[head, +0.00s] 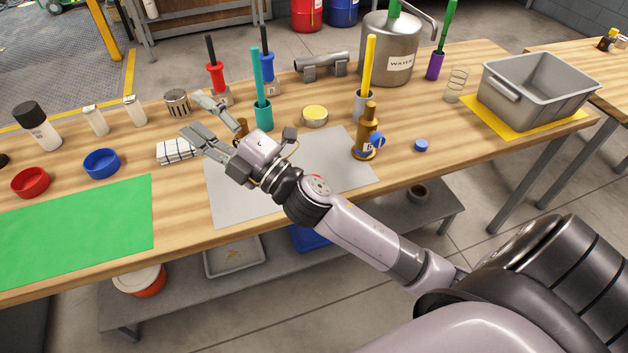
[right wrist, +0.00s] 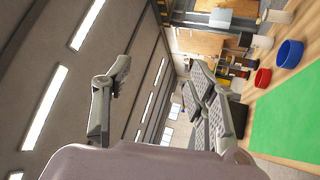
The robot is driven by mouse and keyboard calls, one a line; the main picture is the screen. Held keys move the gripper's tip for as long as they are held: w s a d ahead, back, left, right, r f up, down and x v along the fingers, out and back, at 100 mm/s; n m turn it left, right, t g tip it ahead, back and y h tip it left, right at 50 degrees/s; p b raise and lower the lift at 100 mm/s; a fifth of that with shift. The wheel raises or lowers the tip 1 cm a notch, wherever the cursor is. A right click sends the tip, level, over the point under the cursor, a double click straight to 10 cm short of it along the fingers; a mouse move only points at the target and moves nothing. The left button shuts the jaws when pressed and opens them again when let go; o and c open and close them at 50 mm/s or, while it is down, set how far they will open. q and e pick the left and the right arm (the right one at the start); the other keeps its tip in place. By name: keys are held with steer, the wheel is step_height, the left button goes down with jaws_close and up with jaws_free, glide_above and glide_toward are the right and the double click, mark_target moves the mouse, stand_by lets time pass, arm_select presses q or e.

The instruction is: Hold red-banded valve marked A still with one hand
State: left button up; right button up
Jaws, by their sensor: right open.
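My right gripper (head: 190,113) reaches in over the grey mat (head: 352,178), its fingers spread and pointing left, with nothing between them. In the right wrist view the open fingers (right wrist: 160,75) also show empty. A small brown piece (head: 242,127) shows just behind my right gripper. It may be the valve marked A, but most of it is hidden and I see no red band or letter. A brown valve with a blue band and a label that looks like B (head: 366,138) stands upright at the mat's right side. My left gripper is not in view.
The green mat (head: 80,232) is clear.

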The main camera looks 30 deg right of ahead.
steer(key=s+a+n+g+y, duration=0.4)
steer(key=a+n+g+y, duration=0.55)
steer(key=n+g, duration=1)
steer(key=w+d+f+n+h, duration=0.2)
steer(key=d+f+n+h, duration=0.8)
steer(key=d+h, duration=0.4)
steer(key=d+r+m+h, duration=0.2)
steer(key=d+h, duration=0.3)
steer(key=d, duration=1.2)
steer(key=shift+s+g, duration=0.15)
steer(key=shift+g, duration=0.3)
step_height(320, 180, down, 12)
steer(key=shift+a+f+p, duration=0.1)
steer(key=shift+f+p, duration=0.05)
steer(key=shift+p, duration=0.55)
